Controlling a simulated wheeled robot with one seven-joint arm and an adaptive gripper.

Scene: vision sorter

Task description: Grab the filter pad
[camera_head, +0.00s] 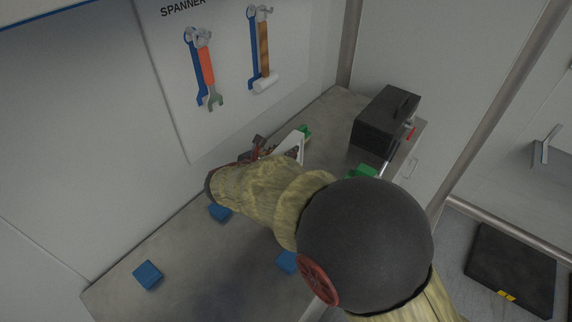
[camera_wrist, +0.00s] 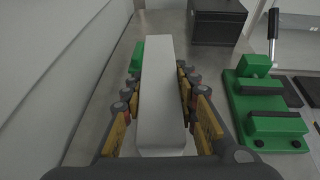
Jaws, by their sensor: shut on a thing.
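The filter pad seems to be the long white block (camera_wrist: 162,95) between the fingers of my gripper (camera_wrist: 160,100) in the wrist view. The fingers press on it from both sides. In the head view the white block (camera_head: 291,144) shows in part beyond my arm, with my gripper (camera_head: 272,150) around it near the back wall. My forearm hides much of the gripper there. In the wrist view the block's far end points toward the back of the metal bench; I cannot tell whether it touches the bench.
Blue blocks (camera_head: 148,275) lie on the bench (camera_head: 200,290). A green block (camera_wrist: 138,55) is left of the white block. A black toolbox (camera_head: 387,118) stands at the far right, near a green vise (camera_wrist: 262,110) with a lever. A spanner board (camera_head: 235,70) hangs on the wall.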

